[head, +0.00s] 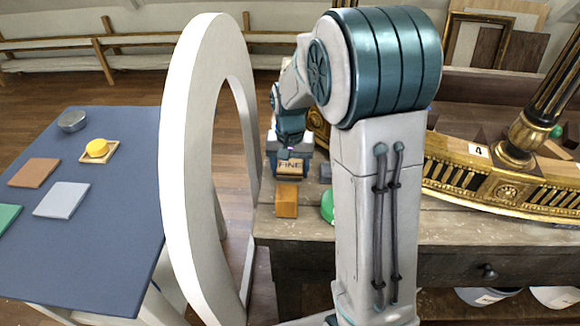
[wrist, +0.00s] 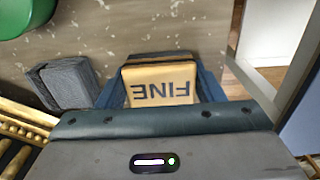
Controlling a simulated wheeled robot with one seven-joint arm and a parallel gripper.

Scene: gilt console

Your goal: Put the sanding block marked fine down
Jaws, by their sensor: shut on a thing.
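The sanding block marked fine (head: 291,167) is tan with dark lettering and a dark layer along one side. My gripper (head: 289,158) is shut on it at the left end of the wooden workbench (head: 300,228). In the wrist view the block (wrist: 160,88) sits between my blue fingers, its word upside down. I cannot tell whether its underside touches the bench or is a little above it.
Near the block are an orange-brown block (head: 287,200), a dark grey block (wrist: 66,85) and a green rounded thing (head: 327,206). A white arch (head: 180,150) stands between the bench and a blue-topped table (head: 110,235). The gilt console piece (head: 500,185) lies right.

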